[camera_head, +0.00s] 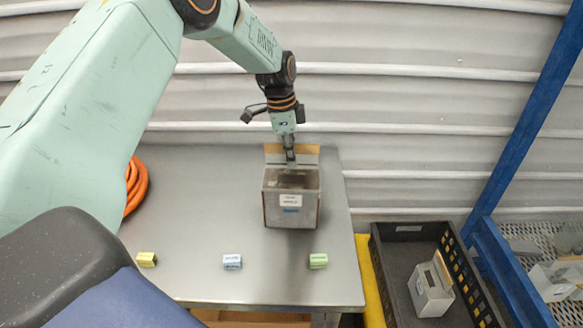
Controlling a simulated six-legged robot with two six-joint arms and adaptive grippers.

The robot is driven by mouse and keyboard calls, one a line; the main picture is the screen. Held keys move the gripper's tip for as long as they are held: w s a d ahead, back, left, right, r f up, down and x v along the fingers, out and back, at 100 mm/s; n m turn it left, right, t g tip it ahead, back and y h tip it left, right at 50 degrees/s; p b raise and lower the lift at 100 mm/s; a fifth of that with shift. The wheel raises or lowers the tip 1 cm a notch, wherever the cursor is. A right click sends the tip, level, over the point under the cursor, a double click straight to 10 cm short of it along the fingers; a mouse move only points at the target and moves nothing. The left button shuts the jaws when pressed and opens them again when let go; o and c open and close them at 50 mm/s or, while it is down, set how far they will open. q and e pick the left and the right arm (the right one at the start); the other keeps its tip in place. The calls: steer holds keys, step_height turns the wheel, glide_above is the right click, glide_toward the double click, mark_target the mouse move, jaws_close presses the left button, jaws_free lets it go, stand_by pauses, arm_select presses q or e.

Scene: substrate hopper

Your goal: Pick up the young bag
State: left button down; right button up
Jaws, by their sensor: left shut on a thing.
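The fingertips are small, and the exact grip is hard to see. I cannot tell whether the bag touches the table. My right gripper is not in view.
An orange hose (137,186) lies at left. The black crate (404,231) stands at right, beside a blue frame (519,133). A corrugated wall is behind.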

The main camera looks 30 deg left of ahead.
arm_select(q)
step_height(320, 180, up, 10)
steer(key=shift+w+r+b, duration=0.15)
steer(key=shift+r+b, duration=0.05)
steer(key=shift+b, duration=0.55)
